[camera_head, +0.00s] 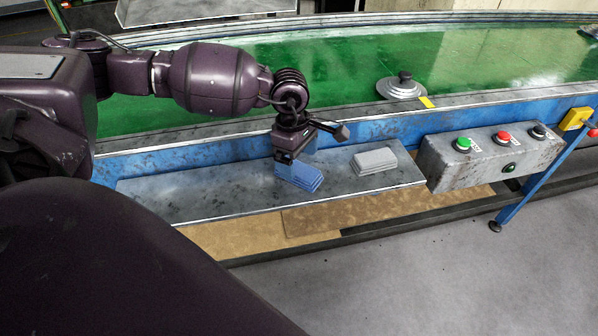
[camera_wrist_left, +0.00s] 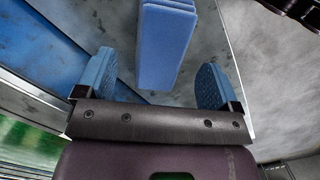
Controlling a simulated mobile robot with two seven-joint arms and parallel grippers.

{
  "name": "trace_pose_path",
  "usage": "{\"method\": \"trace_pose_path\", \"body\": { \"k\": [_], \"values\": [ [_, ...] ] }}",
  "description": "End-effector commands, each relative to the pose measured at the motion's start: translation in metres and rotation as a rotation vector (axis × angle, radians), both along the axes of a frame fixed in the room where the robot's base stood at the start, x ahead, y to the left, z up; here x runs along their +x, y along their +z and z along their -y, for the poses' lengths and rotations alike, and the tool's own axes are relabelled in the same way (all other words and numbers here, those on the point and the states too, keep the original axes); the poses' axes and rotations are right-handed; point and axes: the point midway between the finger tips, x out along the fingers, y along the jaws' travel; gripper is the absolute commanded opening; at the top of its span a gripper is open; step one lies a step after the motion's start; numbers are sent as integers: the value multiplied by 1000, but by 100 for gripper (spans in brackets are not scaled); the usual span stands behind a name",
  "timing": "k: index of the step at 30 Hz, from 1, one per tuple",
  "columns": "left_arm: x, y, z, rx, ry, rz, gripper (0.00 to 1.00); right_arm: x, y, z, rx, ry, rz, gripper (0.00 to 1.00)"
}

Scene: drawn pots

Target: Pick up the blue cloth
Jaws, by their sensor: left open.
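The blue cloth (camera_head: 301,176) is a folded stack lying on a grey metal shelf (camera_head: 215,192) along the front of the conveyor. My left gripper (camera_head: 287,163) is over the left end of the cloth in the head view. In the left wrist view the blue cloth (camera_wrist_left: 165,42) lies ahead, in line with the gap between the two blue fingers of my left gripper (camera_wrist_left: 160,85). The fingers are apart and nothing is between their tips that I can see gripped. My right gripper is not in view.
A folded grey cloth (camera_head: 375,160) lies on the shelf to the right. A control box (camera_head: 490,155) with buttons adjoins the shelf's right end. The shelf's left part is clear.

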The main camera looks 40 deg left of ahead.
Motion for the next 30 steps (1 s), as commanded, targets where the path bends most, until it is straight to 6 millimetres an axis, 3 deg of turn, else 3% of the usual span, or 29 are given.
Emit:
{"method": "trace_pose_path", "body": {
  "k": [6, 14, 24, 26, 30],
  "values": [
    [0, -31, 1, -1, 0, -4, 87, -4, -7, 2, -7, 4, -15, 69],
    [0, -33, 1, 0, 0, -2, 87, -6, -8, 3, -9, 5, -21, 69],
    [0, -33, 1, 0, 0, -2, 37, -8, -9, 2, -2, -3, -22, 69],
    [0, -33, 1, -1, 0, -2, 30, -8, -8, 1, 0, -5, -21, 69],
    [0, -33, 1, 0, 0, -2, 30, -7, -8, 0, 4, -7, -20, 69]
  ]
}}
